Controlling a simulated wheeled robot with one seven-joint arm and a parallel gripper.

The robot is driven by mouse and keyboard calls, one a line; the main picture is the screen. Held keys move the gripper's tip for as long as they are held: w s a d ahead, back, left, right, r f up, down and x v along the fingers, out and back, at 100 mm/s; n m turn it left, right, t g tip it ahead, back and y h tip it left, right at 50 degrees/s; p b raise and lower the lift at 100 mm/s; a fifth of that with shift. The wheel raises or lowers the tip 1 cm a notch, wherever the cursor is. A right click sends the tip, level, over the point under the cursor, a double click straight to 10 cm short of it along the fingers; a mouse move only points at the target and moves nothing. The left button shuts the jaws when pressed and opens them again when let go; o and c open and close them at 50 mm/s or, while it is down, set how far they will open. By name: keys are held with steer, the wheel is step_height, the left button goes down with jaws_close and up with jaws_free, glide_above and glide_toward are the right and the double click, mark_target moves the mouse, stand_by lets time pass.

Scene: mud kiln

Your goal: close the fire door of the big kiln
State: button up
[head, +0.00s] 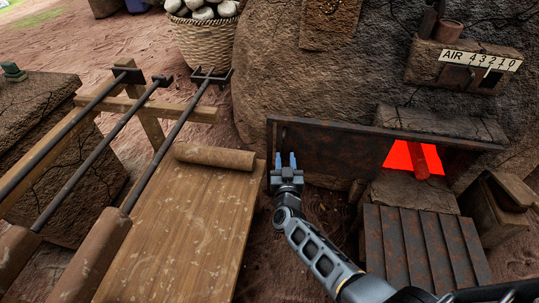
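The fire door (335,152) is a dark, rusty metal plate on the front of the big kiln (340,60). It stands left of the fire opening (402,156), which glows red and is largely uncovered. A long metal bar (440,138) runs along the top of the plate and on above the opening. A small dark upright part, perhaps a handle, shows near the door's left end. My gripper (286,161) is in front of that left end, its blue-tipped fingers apart with nothing visible between them. I cannot tell whether it touches the door.
A wooden board (190,230) with a roller (214,156) lies left of my arm. Long iron rods (165,140) rest on a wooden rack further left. A ribbed metal plate (420,245) lies below the opening. A wooden box (500,205) stands right. A basket of stones (205,42) stands behind.

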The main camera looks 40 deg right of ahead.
mark_target(283, 145)
steer(key=b+x, duration=0.1)
steer(key=x, duration=0.1)
steer(key=b+x, duration=0.1)
steer(key=x, duration=0.1)
steer(key=b+x, duration=0.2)
steer(key=shift+w+a+f, duration=0.1)
steer(key=shift+w+f, duration=0.15)
steer(key=shift+w, duration=0.05)
steer(key=shift+w+d+r+b, duration=0.2)
steer(key=shift+w+d+b, duration=0.2)
steer(key=shift+w+d, duration=0.15)
jaws_close()
